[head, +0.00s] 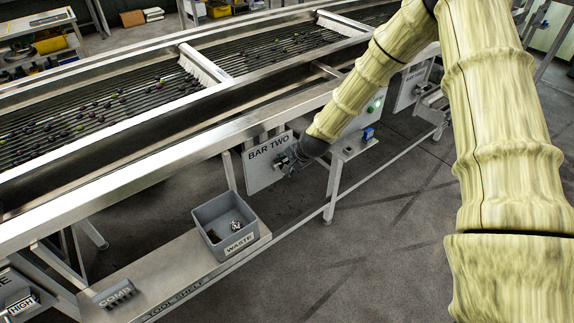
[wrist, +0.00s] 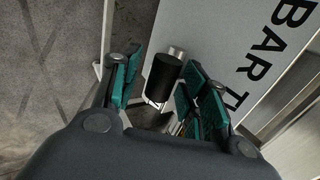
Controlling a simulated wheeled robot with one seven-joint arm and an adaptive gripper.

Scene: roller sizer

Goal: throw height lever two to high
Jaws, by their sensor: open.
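The BAR TWO plate (head: 262,163) hangs below the sizer frame in the head view. It also shows in the wrist view (wrist: 235,45), turned on its side. The lever's black cylindrical grip (wrist: 163,80) with a metal end stands in front of the plate. My gripper (wrist: 160,68) is open, with green-padded fingers on both sides of the black grip. I cannot tell whether a pad touches it. In the head view my gripper (head: 292,160) is small at the plate's right edge, and it hides much of the lever. The lever's setting is not readable.
A grey WASTE bin (head: 212,216) and a COMB holder (head: 115,294) sit on the tool shelf (head: 165,268). A HIGH label (head: 21,306) shows at the lower left, by another plate. A frame leg (head: 333,190) stands near my gripper. Open floor lies at right.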

